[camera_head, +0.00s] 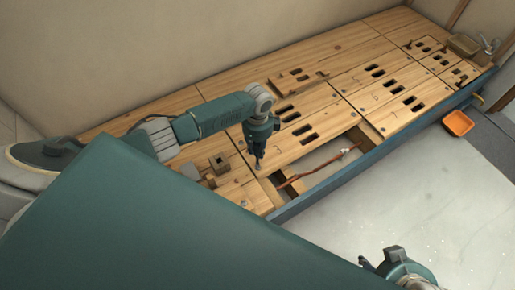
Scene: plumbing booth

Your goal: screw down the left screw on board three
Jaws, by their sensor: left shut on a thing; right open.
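The wooden deck is made of several boards with dark slots and small screw heads, such as the slotted board (298,128) beside my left gripper. Which one is board three I cannot tell. My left gripper (258,164) points down over the near-left edge of this board. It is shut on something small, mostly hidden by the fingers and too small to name. Whether its tip touches a screw I cannot tell. My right gripper (376,265) is open and empty, low over the grey floor at the bottom of the view.
An open gap in the deck shows a copper pipe (314,169) with a metal fitting. A blue rail (340,176) edges the deck. Small blocks (218,164) stand left of my gripper. An orange tray (458,123) lies on the right. The pale floor is otherwise clear.

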